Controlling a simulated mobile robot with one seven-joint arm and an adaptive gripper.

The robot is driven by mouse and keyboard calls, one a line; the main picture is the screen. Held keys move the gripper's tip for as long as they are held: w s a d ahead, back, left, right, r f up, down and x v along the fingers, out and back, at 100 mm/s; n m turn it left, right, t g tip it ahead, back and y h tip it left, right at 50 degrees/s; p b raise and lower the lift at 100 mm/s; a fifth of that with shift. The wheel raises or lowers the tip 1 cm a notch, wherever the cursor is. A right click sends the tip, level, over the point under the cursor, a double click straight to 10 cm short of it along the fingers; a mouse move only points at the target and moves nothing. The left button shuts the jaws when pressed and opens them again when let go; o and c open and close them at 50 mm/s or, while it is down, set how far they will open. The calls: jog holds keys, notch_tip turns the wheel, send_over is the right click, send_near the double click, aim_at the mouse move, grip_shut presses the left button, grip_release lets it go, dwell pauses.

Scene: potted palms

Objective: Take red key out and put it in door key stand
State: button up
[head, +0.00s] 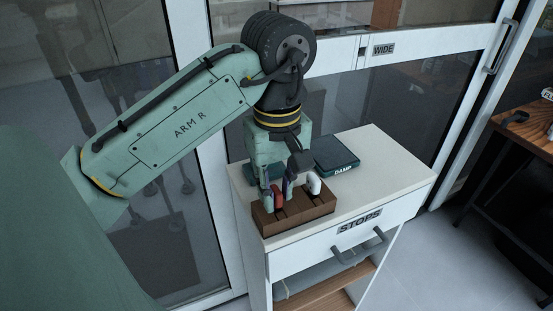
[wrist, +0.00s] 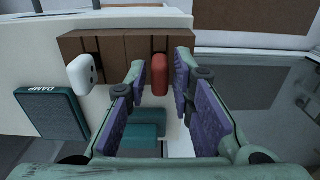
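A red piece (head: 278,197), which I take to be the red key, stands upright in a brown slotted wooden block (head: 310,211) on the white cabinet. In the wrist view the red piece (wrist: 159,76) shows between my two fingertips, with slim gaps on both sides. My gripper (head: 277,192) points down over the block, its fingers apart around the red piece. A white piece (head: 313,184) stands in the block to the right; it also shows in the wrist view (wrist: 83,73). I cannot tell which thing is the door key stand.
A dark green box (head: 336,155) marked DAMP lies behind the block on the white cabinet top (head: 385,160). The cabinet drawer (head: 340,240) is marked STOPS and has a grey handle. A glazed door marked WIDE stands behind. A wooden table (head: 525,130) is at the far right.

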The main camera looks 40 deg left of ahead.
jog(key=shift+o, duration=1.2)
notch_tip(320, 180, up, 8)
jog(key=shift+f, duration=0.2)
